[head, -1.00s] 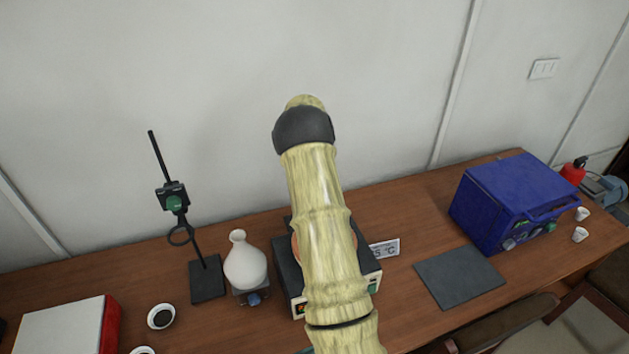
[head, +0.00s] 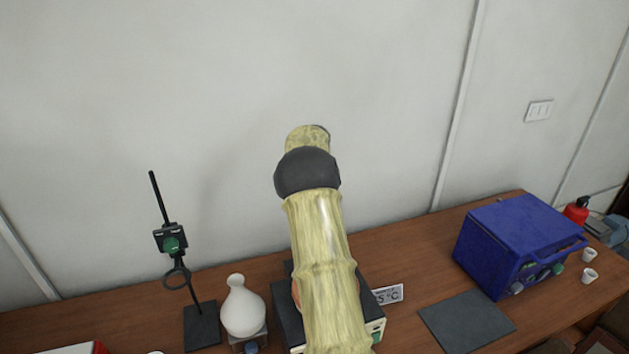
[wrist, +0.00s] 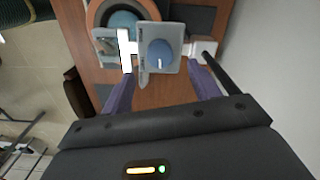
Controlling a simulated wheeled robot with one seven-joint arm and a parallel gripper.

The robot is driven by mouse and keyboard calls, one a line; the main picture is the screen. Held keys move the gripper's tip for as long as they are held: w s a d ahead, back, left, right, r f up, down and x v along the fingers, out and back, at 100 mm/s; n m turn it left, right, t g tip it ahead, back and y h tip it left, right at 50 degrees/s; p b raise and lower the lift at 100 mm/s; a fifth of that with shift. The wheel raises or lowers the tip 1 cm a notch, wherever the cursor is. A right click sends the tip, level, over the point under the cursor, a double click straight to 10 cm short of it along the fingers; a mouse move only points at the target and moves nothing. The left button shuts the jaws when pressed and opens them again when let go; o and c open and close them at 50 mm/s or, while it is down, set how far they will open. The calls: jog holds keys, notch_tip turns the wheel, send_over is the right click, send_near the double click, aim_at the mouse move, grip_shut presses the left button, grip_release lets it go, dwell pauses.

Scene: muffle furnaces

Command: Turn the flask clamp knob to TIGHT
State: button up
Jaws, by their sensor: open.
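In the wrist view, a blue round knob (wrist: 160,53) with a white pointer line sits on a grey plate (wrist: 145,77), near a dark rod (wrist: 211,62). It looks like the flask clamp knob, but any lettering on the plate is too small to read. My gripper (wrist: 161,73) is open, its purple fingers on either side of the plate's near part. The knob lies between and beyond the fingertips; I see no contact. In the head view my arm hides this knob and the gripper. A different, green knob (head: 172,244) is on a clamp on the stand at left.
A heater (head: 375,326) with an orange ring (wrist: 97,16) stands behind my arm. A white flask (head: 243,312) is left of it, beside the stand base (head: 202,326). A dark mat (head: 466,320) and blue furnace (head: 515,240) are at right. The wall (wrist: 270,70) is close by.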

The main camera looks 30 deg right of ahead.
notch_tip(320, 180, up, 11)
jog(key=shift+b, duration=0.45)
jog(key=shift+a+f, duration=0.1)
jog(key=s+a+f+n+t, duration=0.1)
jog(key=s+a+f+n, duration=0.25)
jog(key=a, duration=0.45)
jog(key=s+a+f+n, duration=0.3)
jog(key=s+a+n, duration=0.2)
jog(key=a, duration=0.3)
jog(key=s+a+f+n, duration=0.3)
jog(key=s+a, duration=0.3)
jog(key=s, duration=0.2)
jog(key=s+a+f+n+t, duration=0.1)
jog(key=s+a+f+n, duration=0.2)
jog(key=s+a+n, duration=0.3)
jog(key=shift+s+a+f+t+b, duration=0.25)
jog(key=shift+s+t+b, duration=0.1)
jog(key=shift+s, duration=0.8)
